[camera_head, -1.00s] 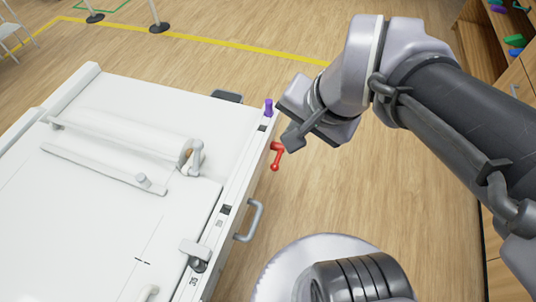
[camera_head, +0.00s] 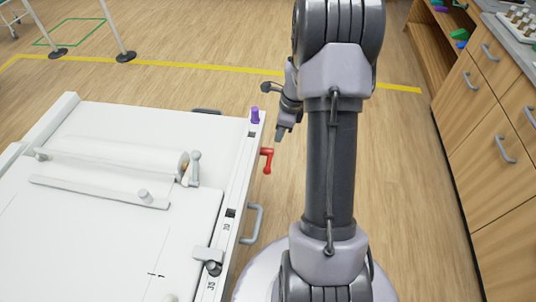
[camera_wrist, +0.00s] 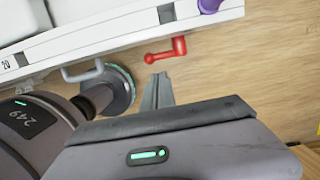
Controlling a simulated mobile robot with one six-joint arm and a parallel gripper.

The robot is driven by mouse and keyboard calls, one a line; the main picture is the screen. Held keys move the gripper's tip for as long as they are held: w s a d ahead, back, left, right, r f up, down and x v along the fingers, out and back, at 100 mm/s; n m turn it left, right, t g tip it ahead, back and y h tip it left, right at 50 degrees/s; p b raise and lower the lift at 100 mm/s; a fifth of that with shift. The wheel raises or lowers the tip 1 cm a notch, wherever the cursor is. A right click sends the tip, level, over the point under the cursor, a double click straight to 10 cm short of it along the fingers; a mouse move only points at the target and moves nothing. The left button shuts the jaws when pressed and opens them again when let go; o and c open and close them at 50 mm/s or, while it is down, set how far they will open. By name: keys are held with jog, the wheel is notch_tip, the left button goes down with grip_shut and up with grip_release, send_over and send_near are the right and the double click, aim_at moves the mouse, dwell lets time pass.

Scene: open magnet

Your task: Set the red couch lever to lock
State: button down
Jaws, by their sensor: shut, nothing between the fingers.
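The red couch lever (camera_head: 266,159) sticks out from the right side of the white couch (camera_head: 228,195), with its handle end hanging down in the head view. It also shows in the wrist view (camera_wrist: 166,50), its ball end towards the left. My gripper (camera_head: 281,135) is shut and empty, up and to the right of the lever in the head view. In the wrist view the closed fingertips (camera_wrist: 160,78) lie just below the lever, with a visible gap. Any lock marking by the lever is not readable.
A purple knob (camera_head: 255,115) stands on the couch's corner beyond the lever. A grey side handle (camera_head: 253,224) juts out nearer my base. Wooden drawers (camera_head: 500,140) stand at the right.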

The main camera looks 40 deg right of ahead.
aim_at(269, 164)
jog(key=f+b, duration=0.2)
jog(key=f, duration=0.2)
jog(key=w+a+f+b, duration=0.1)
jog(key=f+b, duration=0.1)
jog(key=f, duration=0.3)
jog(key=w+a+f+b, duration=0.1)
jog(key=f+b, duration=0.1)
jog(key=f, duration=0.2)
jog(key=shift+f, duration=0.35)
jog(key=shift+s+a+f, duration=0.1)
jog(key=shift+f, duration=0.25)
jog(key=shift+s+a+f+b, duration=0.15)
jog(key=shift+f, duration=0.4)
jog(key=shift+s+a+f+b, duration=0.15)
jog(key=shift+f, duration=0.35)
jog(key=shift+w+d+f, duration=0.1)
jog(key=shift+f, duration=1.5)
jog(key=shift+f+b, duration=0.15)
jog(key=shift+b, duration=0.15)
